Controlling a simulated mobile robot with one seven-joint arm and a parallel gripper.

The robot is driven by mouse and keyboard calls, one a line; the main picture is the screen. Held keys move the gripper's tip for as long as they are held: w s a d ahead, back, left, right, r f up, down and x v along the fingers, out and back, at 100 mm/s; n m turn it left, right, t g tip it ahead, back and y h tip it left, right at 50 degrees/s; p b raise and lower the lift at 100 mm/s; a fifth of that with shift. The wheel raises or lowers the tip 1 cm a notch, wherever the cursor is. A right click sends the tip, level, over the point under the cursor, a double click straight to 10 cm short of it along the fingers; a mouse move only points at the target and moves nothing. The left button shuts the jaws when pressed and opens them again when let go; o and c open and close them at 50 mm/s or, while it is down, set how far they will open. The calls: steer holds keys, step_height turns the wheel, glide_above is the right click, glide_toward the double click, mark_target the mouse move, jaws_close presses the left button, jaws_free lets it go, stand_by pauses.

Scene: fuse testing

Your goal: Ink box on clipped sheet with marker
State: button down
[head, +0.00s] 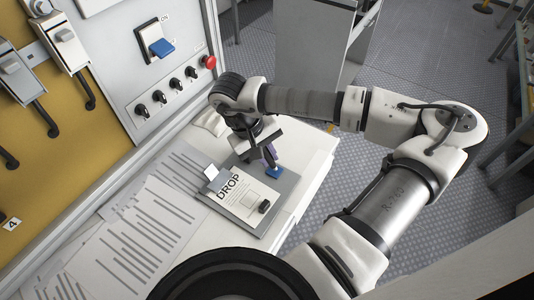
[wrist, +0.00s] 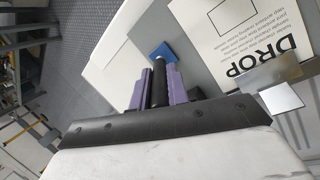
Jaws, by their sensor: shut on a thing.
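A white sheet headed DROP (head: 240,194) lies on a grey clipboard (head: 284,196) on the bench. A metal clip (wrist: 283,98) holds its heading end. In the wrist view the sheet (wrist: 262,48) shows an empty black-outlined box (wrist: 232,16). My gripper (head: 268,155) points down over the clipboard's far side, beside the sheet. In the wrist view its purple fingers (wrist: 160,84) are shut on a black marker (wrist: 159,80). A blue square piece (wrist: 162,52) is at the marker's far end; I cannot tell if it is joined to the marker. It also shows in the head view (head: 273,171).
A small black object (head: 264,207) sits on the sheet's near right corner. Loose printed pages (head: 150,225) cover the bench to the left. A panel with knobs, a red button (head: 209,62) and a blue-handled switch (head: 161,47) rises behind. Open floor lies right of the bench.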

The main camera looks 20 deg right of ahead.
steer(key=shift+s+f+b, duration=0.1)
steer(key=shift+f+b, duration=0.35)
steer(key=shift+b, duration=0.25)
stand_by(2.0)
steer(key=shift+r, duration=0.1)
steer(key=shift+r+p, duration=1.8)
steer(key=shift+r, duration=1.7)
